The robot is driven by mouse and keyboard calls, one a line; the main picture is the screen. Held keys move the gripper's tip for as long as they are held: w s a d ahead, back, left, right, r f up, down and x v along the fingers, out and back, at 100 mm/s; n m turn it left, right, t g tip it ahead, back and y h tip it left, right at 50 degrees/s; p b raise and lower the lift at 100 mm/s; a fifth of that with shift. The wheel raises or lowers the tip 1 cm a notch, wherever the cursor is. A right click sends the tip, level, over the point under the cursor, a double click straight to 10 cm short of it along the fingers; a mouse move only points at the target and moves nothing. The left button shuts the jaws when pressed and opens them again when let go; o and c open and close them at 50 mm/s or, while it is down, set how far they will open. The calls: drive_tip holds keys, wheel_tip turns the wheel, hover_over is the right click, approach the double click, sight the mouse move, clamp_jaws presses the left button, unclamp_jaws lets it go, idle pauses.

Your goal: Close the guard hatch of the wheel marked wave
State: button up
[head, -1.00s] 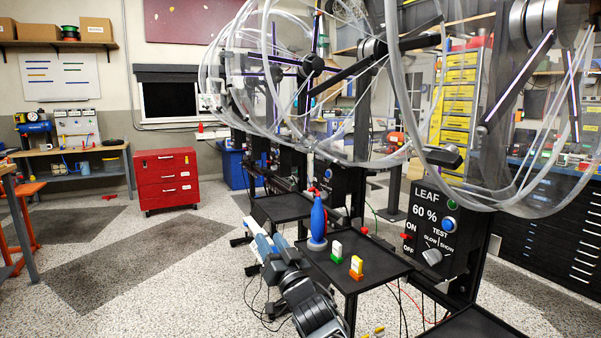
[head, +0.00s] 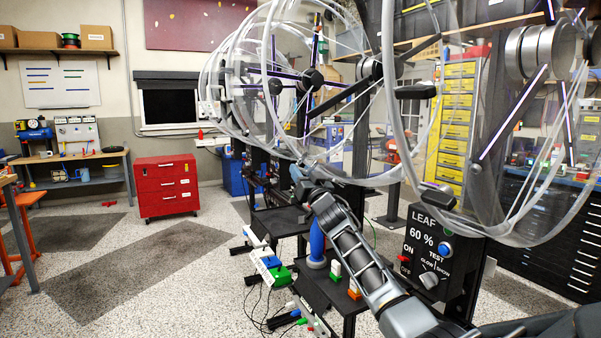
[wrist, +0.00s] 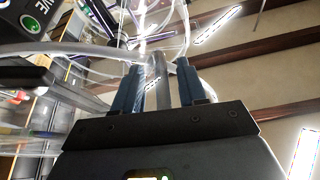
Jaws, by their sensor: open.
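My gripper (head: 303,178) is raised at the lower rim of the middle clear wheels in the head view. In the wrist view, its two blue fingers (wrist: 157,75) are apart, with a dark grey bar (wrist: 162,82) showing between or beyond them. I cannot tell whether they touch it. A black panel (wrist: 15,12) with a green button and lettering ending in "VE" is at the wrist view's top left; its full name is cut off. Clear wheel rims (wrist: 60,48) pass close to the fingers. I cannot make out the guard hatch's outline or its position.
The panel marked LEAF (head: 440,250) stands to the right of my arm, under a large clear wheel (head: 530,215). A black side table (head: 312,285) holds a blue bottle-like object (head: 317,243) and small coloured blocks. A red cabinet (head: 166,186) stands at the left; open floor lies before it.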

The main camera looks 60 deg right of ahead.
drive_tip(key=shift+x, duration=0.75)
drive_tip(key=shift+c, duration=0.5)
drive_tip(key=shift+a, duration=0.1)
clamp_jaws()
